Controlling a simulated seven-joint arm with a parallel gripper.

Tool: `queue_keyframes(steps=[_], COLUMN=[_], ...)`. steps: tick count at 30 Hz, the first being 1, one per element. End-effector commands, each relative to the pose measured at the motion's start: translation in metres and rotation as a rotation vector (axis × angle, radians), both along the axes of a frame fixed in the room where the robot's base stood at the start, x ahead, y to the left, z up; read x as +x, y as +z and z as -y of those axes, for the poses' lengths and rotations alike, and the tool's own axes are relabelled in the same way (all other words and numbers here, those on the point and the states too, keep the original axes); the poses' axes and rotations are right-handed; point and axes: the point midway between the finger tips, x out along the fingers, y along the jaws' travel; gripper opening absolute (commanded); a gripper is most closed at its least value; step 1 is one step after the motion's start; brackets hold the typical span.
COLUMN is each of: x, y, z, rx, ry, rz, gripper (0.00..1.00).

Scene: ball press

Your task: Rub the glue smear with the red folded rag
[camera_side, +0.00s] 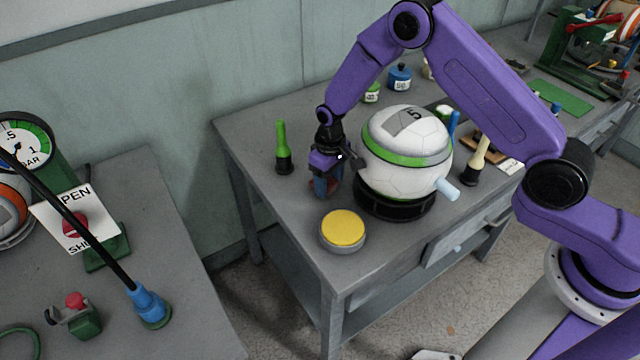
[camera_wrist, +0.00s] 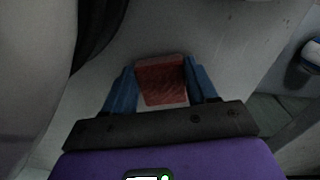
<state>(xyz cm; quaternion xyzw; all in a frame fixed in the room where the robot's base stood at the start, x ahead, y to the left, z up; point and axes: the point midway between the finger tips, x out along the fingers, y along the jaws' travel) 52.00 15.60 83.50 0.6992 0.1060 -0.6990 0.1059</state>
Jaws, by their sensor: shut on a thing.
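The red folded rag (camera_wrist: 161,80) is between the two blue fingers of my gripper (camera_wrist: 162,90) in the wrist view, and the fingers are shut on it. In the side view my gripper (camera_side: 325,187) points down just left of the white ball (camera_side: 405,167), low over the grey table (camera_side: 285,220). Only a bit of reddish rag shows there, beside the fingers. I cannot tell whether the rag touches the table top. I cannot make out the glue smear in either view; it may be hidden by the gripper or rag.
The ball sits on a black ring stand (camera_side: 393,208) right of my gripper. The table's left front is bare.

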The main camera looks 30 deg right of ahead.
Motion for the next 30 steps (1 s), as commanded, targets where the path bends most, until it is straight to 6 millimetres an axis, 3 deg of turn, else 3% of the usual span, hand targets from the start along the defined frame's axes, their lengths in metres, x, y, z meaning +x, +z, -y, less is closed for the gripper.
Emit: queue_keyframes(steps=[4, 21, 30], x=[0.001, 0.000, 0.000], y=[0.022, 0.072, 0.081], z=[0.000, 0.000, 0.001], rx=[0.001, 0.001, 0.000], ry=[0.000, -0.001, -0.001], rz=[0.004, 0.002, -0.001], gripper=[0.29, 0.29, 0.29])
